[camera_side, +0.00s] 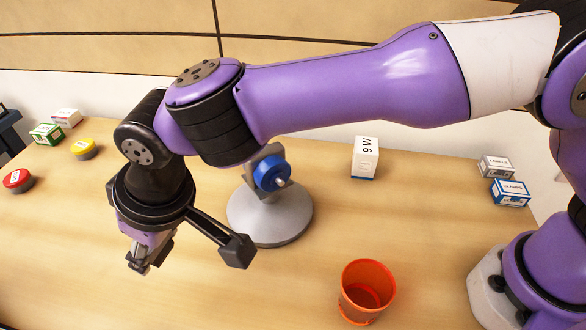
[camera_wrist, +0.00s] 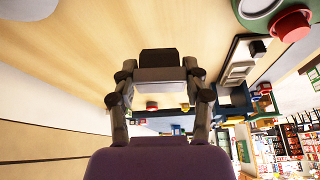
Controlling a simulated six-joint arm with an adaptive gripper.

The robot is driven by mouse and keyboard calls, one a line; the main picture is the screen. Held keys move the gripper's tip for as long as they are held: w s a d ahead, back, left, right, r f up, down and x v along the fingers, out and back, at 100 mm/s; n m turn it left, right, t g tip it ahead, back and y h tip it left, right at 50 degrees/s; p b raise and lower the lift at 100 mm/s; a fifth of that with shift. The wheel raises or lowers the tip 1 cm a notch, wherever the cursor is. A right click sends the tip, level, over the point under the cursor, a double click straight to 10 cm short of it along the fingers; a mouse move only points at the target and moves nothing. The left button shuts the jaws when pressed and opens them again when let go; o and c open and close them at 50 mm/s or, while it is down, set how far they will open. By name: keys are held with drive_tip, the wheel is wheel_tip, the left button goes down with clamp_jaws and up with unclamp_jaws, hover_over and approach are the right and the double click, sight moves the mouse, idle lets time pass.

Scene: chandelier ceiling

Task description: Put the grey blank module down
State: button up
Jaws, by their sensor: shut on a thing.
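My gripper (camera_side: 146,252) points down over the left part of the table, left of the grey stand. In the wrist view its two fingers (camera_wrist: 161,92) are closed around a blocky grey piece with a dark top, which appears to be the grey blank module (camera_wrist: 160,75). In the side view only a small grey part shows at the fingertips, so the module is mostly hidden there. The gripper looks to be above the table; the exact gap cannot be told.
A round grey stand (camera_side: 248,218) with a blue knob (camera_side: 271,173) is right of the gripper. An orange cup (camera_side: 366,290) stands front right. A white box (camera_side: 365,158), red button (camera_side: 18,180) and yellow button (camera_side: 84,148) are farther off. Table between cup and gripper is clear.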

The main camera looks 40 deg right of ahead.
drive_tip(key=w+d+r+m+h, duration=0.15)
drive_tip(key=d+r, duration=0.25)
drive_tip(key=d, duration=0.4)
drive_tip(key=w+d+r+m+t, duration=0.1)
drive_tip(key=w+d+r+m, duration=0.2)
drive_tip(key=d+r, duration=0.35)
drive_tip(key=w+d+r+m+h, duration=0.1)
drive_tip(key=w+d+r+m, duration=0.15)
drive_tip(key=d, duration=0.65)
drive_tip(key=s+d+r+m+h, duration=0.2)
drive_tip(key=d+r+m, duration=0.1)
drive_tip(key=d, duration=0.7)
drive_tip(key=s+d+f+m+g+h, duration=0.4)
drive_tip(key=s+f+m, duration=0.55)
drive_tip(key=m, duration=0.65)
drive_tip(key=m+g+y, duration=0.3)
drive_tip(key=m+g, duration=0.1)
drive_tip(key=m, duration=0.4)
hover_over(445, 187)
drive_tip(key=w+a, duration=0.1)
drive_tip(key=shift+h, duration=0.25)
wheel_tip(445, 187, down, 11)
drive_tip(key=shift+f, duration=2)
drive_tip(key=shift+f, duration=0.15)
